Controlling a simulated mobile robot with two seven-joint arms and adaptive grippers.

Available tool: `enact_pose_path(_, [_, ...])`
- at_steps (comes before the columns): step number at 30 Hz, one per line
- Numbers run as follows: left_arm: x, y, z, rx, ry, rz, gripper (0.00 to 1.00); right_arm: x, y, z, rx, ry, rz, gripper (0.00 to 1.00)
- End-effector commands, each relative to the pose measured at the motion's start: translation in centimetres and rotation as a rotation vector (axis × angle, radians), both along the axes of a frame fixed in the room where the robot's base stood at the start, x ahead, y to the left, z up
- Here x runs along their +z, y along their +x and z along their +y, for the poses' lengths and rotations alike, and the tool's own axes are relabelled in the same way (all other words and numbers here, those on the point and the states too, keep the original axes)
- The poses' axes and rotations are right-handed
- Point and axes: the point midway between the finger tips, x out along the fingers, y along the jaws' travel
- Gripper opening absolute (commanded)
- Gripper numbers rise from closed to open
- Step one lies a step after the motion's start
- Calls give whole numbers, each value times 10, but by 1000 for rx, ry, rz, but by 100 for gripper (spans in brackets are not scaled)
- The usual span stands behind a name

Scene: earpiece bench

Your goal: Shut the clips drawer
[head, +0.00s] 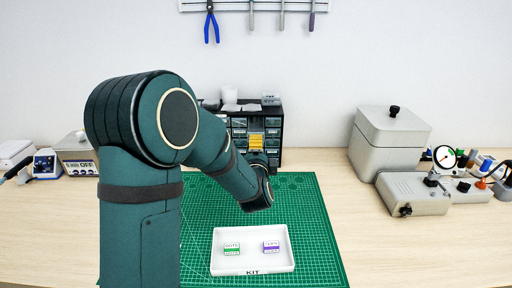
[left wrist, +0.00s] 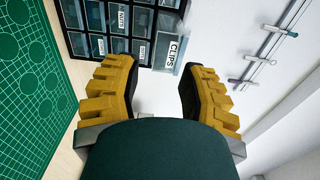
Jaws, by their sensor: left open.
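The clips drawer (left wrist: 172,52), labelled CLIPS, shows in the left wrist view. It sticks out from the small-drawer cabinet (head: 270,104), so it stands pulled out. My left gripper (left wrist: 160,67) is open, its yellow fingers apart on either side of the drawer's front in that view. I cannot tell whether either finger touches it. In the head view the left gripper (head: 257,142) is in front of the cabinet, and my left arm and gripper hide part of the cabinet. My right gripper is in neither view.
A white kit tray (head: 252,268) with a green-labelled box (head: 232,249) and a purple-labelled box (head: 271,247) lies on the green mat (head: 317,250). A grey lidded container (head: 388,140) and instruments stand at right. A tool rail (head: 270,5) hangs above.

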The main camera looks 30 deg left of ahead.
Motion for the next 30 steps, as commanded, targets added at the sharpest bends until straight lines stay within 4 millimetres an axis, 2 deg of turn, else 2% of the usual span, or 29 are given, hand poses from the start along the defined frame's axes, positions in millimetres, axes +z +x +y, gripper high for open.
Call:
enact_pose_path(6, [0, 19, 12, 1, 0, -1, 41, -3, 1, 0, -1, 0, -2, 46])
enact_pose_path(17, [0, 22, 13, 0, -1, 0, 41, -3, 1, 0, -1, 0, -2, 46])
enact_pose_path(18, [0, 22, 13, 0, -1, 0, 33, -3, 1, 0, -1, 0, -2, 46])
enact_pose_path(21, [0, 22, 13, 0, -1, -1, 0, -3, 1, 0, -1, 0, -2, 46])
enact_pose_path(30, [1, 27, 17, 1, 1, 0, 0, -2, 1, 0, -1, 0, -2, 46])
